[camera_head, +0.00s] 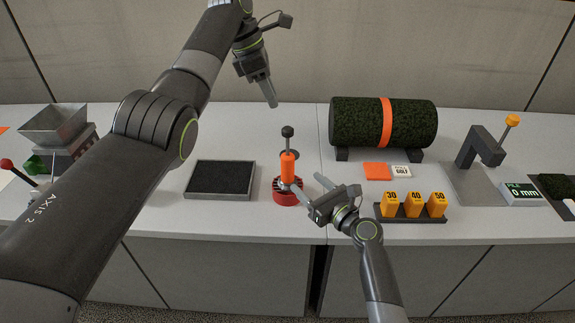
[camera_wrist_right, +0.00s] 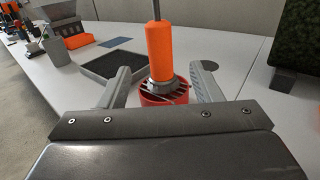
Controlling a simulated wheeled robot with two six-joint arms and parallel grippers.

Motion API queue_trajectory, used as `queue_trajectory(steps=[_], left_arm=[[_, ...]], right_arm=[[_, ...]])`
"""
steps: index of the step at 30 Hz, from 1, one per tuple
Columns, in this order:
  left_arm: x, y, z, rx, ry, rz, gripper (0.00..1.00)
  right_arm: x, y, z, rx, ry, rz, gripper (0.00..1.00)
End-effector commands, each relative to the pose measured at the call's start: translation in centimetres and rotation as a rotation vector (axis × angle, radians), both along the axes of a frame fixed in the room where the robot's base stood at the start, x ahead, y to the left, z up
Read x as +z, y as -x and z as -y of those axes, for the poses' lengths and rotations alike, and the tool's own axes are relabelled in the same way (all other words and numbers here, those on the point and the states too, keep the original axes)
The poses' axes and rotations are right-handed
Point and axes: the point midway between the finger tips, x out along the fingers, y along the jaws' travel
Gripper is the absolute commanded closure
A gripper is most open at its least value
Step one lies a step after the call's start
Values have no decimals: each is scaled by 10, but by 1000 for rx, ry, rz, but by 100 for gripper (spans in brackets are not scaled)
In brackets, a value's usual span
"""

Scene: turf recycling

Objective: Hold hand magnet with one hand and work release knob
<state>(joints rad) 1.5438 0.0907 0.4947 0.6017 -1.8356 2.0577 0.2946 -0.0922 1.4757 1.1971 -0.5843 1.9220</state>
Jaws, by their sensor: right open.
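The hand magnet (camera_head: 288,168) stands upright on the table, with an orange grip, a red slotted base (camera_head: 287,196) and a black release knob (camera_head: 288,131) on a thin rod. In the right wrist view its orange grip (camera_wrist_right: 160,52) shows, but the knob is cut off by the top edge. My right gripper (camera_head: 308,186) is open, low beside the magnet's right side. Its fingers appear on either side of the magnet in the right wrist view, with nothing clamped. My left gripper (camera_head: 281,62) is open and empty, well above and behind the magnet.
A dark-filled tray (camera_head: 220,197) lies left of the magnet. A rack of orange blocks (camera_head: 411,216) is right of my right gripper. A turf roll (camera_head: 360,122) lies behind on supports. A gauge stand (camera_head: 480,148) is at right, a metal hopper (camera_head: 55,123) at left.

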Motion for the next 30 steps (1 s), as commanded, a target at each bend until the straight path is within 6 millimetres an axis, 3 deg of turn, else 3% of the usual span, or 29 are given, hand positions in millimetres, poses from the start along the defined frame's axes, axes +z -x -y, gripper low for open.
queue_trajectory(steps=[18, 30], left_arm=[[0, 0, 0, 0, 0, 0, 64], [0, 0, 0, 0, 0, 0, 64]], right_arm=[[1, -73, -55, 1, 1, 1, 41], [0, -95, -71, 1, 2, 0, 41]])
